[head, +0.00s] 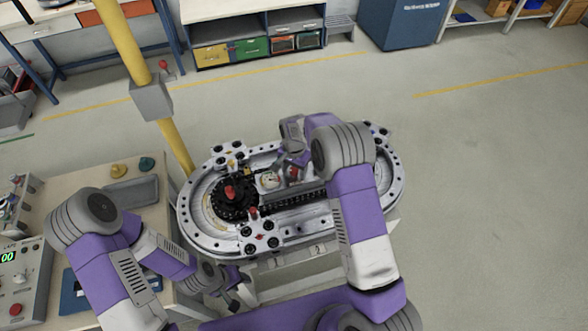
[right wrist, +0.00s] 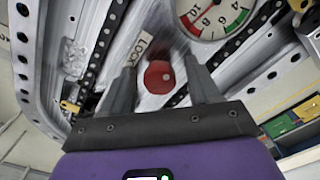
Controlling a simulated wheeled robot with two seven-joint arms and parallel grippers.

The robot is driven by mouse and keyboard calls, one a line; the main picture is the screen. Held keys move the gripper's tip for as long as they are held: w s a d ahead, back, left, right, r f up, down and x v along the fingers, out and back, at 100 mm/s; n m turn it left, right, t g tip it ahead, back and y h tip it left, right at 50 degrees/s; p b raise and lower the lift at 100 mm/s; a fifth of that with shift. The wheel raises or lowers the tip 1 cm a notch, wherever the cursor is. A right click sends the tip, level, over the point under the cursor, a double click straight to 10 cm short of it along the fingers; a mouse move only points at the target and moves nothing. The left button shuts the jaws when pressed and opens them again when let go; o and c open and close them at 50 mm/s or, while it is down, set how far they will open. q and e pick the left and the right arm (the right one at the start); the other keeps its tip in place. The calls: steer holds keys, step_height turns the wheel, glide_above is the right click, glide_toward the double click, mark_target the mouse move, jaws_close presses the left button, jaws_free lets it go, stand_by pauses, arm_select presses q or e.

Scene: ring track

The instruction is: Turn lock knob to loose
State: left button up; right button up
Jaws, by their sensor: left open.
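The red lock knob (right wrist: 159,77) sits on the ring track (head: 222,243), beside a white label that reads LOCK (right wrist: 143,46). In the right wrist view it lies between the two fingers of my right gripper (right wrist: 162,72), with a gap on each side. In the head view my right gripper (head: 291,163) reaches down over the middle of the track and partly hides the knob (head: 294,174). My left gripper (head: 236,299) is open and empty, low in front of the track, apart from it.
A round gauge (right wrist: 214,10) is close to the knob. A black gear (head: 236,208) with a red knob fills the track's left end. A yellow post (head: 178,145) stands behind. A side table (head: 85,185) with a control box (head: 18,283) is at left. Floor at right is clear.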

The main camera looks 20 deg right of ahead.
steer(key=c, duration=1)
steer(key=n+b, duration=0.2)
steer(key=n, duration=0.1)
steer(key=shift+n, duration=0.4)
steer(key=n+b, duration=0.1)
steer(key=n, duration=0.3)
steer(key=shift+n, duration=0.3)
steer(key=n+b, duration=0.1)
steer(key=n, duration=0.3)
steer(key=shift+n, duration=2.8)
steer(key=o, duration=1)
